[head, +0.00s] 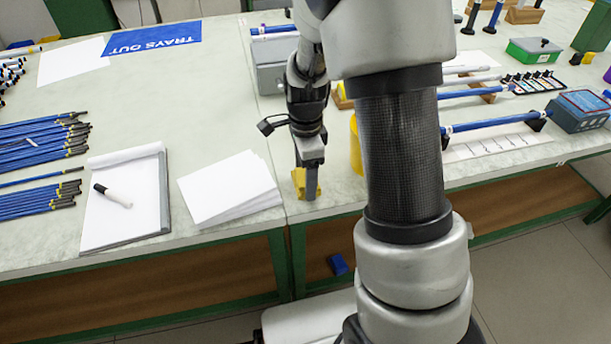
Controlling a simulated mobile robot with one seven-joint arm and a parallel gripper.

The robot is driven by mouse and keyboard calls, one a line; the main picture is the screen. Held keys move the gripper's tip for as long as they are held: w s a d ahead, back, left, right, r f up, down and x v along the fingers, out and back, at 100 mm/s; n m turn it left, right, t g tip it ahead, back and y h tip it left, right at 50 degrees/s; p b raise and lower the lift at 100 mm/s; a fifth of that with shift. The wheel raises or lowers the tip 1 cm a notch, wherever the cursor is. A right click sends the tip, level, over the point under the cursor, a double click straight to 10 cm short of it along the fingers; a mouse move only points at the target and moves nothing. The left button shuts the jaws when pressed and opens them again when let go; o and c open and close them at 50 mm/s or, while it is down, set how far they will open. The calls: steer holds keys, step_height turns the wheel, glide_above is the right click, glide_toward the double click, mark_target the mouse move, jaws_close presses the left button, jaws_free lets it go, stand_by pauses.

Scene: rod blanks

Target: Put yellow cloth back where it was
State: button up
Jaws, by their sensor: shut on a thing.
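The yellow cloth (299,177) shows as a small crumpled yellow patch at the front edge of the bench, beside the stack of white paper. My gripper (311,192) points down over it and is shut on it. The gripper hides part of the cloth, and I cannot tell whether the cloth touches the bench top. A taller yellow object (355,146) stands just to the right, partly hidden by my arm.
White paper (230,188) and a notepad (150,205) with a marker (112,196) lie left of the gripper. Bundles of blue rods (40,145) lie farther left. A blue sign (152,38) lies at the back. My arm hides much of the right bench.

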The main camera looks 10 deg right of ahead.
steer(key=shift+f, duration=0.15)
steer(key=o, duration=0.9)
steer(key=shift+o, duration=0.2)
step_height(320, 180, up, 12)
steer(key=p, duration=0.3)
steer(key=s+r+n+t, duration=0.5)
steer(key=s+r+n, duration=0.9)
steer(key=s+n, duration=0.4)
steer(key=shift+s+r+t, duration=0.2)
steer(key=shift+r+t, duration=0.1)
